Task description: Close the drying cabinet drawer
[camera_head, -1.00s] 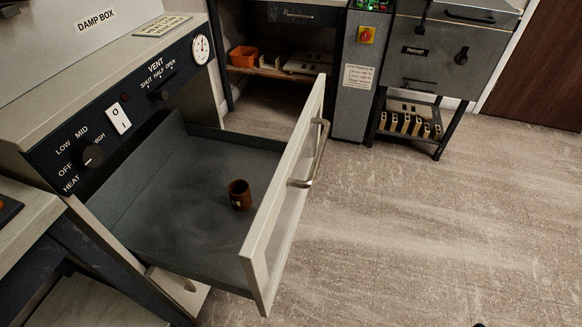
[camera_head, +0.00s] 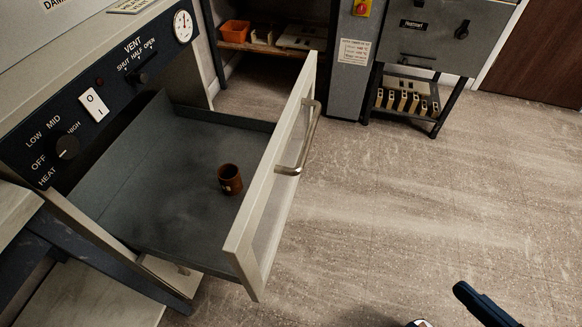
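The drying cabinet drawer (camera_head: 160,205) is pulled far out of the cabinet front at left. Its pale front panel (camera_head: 262,215) faces right and carries a metal bar handle (camera_head: 304,150). A small brown cup (camera_head: 230,180) stands upright on the drawer floor, nearer the front panel than the cabinet. A dark blue part of my arm shows at the bottom right, over the floor and well apart from the drawer. No gripper fingers can be made out, and nothing of mine touches the handle.
The cabinet's control panel (camera_head: 75,130) has a knob, a switch and a dial. A bench (camera_head: 20,250) stands at the lower left. At the back are a shelf with an orange bin (camera_head: 235,33), a grey pillar (camera_head: 352,75) and a grey unit (camera_head: 425,45). Floor right of the drawer is clear.

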